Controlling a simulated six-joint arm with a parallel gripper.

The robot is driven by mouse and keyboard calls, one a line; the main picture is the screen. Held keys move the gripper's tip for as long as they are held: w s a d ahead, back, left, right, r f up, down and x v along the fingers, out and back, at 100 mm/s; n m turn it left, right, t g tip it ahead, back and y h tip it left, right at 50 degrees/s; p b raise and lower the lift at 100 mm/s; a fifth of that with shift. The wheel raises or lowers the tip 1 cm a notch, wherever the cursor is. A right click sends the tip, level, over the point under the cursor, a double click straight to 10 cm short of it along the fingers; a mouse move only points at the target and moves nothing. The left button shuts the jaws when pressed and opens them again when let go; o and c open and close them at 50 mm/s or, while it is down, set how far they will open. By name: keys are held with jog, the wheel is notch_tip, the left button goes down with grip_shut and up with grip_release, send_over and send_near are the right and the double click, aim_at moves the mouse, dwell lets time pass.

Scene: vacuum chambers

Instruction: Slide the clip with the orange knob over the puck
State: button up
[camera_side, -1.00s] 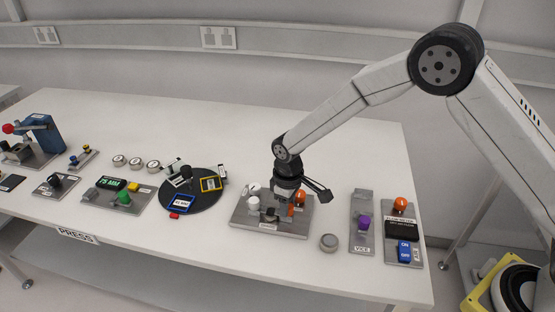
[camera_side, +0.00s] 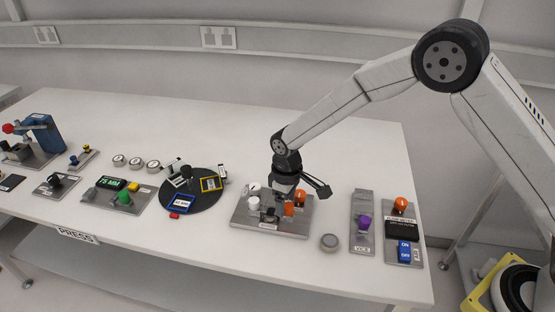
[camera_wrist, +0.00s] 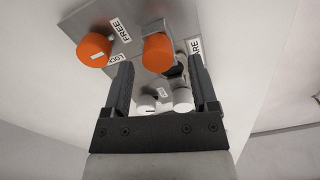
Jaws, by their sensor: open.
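A grey metal fixture plate (camera_side: 240,221) lies on the table under my gripper (camera_side: 284,196). On it stand two orange knobs, an upper one (camera_side: 300,198) and a lower one (camera_side: 288,209). In the wrist view, one orange knob (camera_wrist: 158,54) shows between my gripper's fingertips (camera_wrist: 160,62), beyond them, in front of a grey block. The other orange knob (camera_wrist: 94,50) lies left, outside the fingers, by "FREE" and "LOCK" labels. My gripper is open and empty above the fixture. I cannot tell whether a puck sits in the fixture.
White knobs (camera_wrist: 182,100) show between the finger bases. Right of the fixture are a plate with a purple knob (camera_side: 364,222) and an ON/OFF panel (camera_side: 404,250). Left is a black round turntable (camera_side: 206,201). The table behind the fixture is clear.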

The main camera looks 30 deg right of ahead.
aim_at(287, 205)
jog(key=shift+r, duration=3.4)
jog(key=shift+d, duration=0.1)
jog(key=s+d+r+m+t, duration=0.1)
jog(key=s+d+m, duration=0.2)
jog(key=s+d, duration=0.4)
jog(key=s+d+r+m+t, duration=0.1)
jog(key=s+d+r+m, duration=0.1)
jog(key=s+d, duration=0.5)
jog(key=s+m, duration=0.1)
jog(key=s, duration=0.4)
jog(key=shift+s+d+r+t, duration=0.15)
jog(key=shift+s+d+t, duration=0.15)
jog(key=shift+s+d, duration=0.1)
